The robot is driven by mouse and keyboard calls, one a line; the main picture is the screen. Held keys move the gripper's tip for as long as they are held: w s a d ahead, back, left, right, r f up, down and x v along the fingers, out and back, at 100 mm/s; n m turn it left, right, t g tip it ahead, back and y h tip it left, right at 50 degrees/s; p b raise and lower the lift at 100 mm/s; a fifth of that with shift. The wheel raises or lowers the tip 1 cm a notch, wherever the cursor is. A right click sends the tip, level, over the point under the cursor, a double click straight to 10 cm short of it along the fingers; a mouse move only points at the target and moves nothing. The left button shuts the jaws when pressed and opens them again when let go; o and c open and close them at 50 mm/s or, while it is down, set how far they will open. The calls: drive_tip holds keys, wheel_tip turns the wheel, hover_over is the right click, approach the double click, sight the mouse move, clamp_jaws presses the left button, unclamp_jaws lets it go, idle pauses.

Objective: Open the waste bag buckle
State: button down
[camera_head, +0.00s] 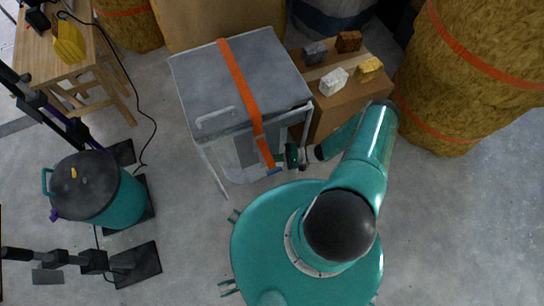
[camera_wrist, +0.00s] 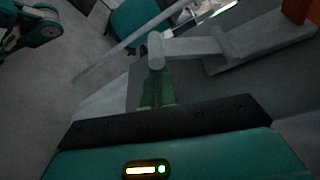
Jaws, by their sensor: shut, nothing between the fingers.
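A grey bin (camera_head: 240,85) stands ahead of my body with an orange strap (camera_head: 245,90) running over its lid and down its front. My gripper (camera_head: 293,157) is just right of the strap's lower end, near the bin's front right. In the wrist view my gripper (camera_wrist: 157,88) has its green fingers together and empty. A pale grey bar (camera_wrist: 190,48) lies just beyond the fingertips; contact is unclear. No buckle can be made out clearly.
A wooden crate (camera_head: 325,125) with several coloured blocks stands right of the bin. Straw-coloured bales (camera_head: 465,80) with orange bands fill the right. A teal drum (camera_head: 115,195) and a wooden table (camera_head: 60,75) are at left. Bare floor (camera_head: 170,220) lies between drum and bin.

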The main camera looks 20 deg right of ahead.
drive_tip(key=s+r+m+g+h, duration=0.1)
drive_tip(key=s+r+m+g, duration=0.3)
drive_tip(key=m, duration=0.4)
wheel_tip(320, 180, up, 2)
drive_tip(key=shift+s+r+m+h, duration=0.3)
drive_tip(key=shift+s+m, duration=0.1)
drive_tip(key=shift+s, duration=0.25)
drive_tip(key=shift+a+r, duration=0.1)
drive_tip(key=shift+r, duration=0.05)
drive_tip(key=shift+r, duration=0.1)
idle(0.3)
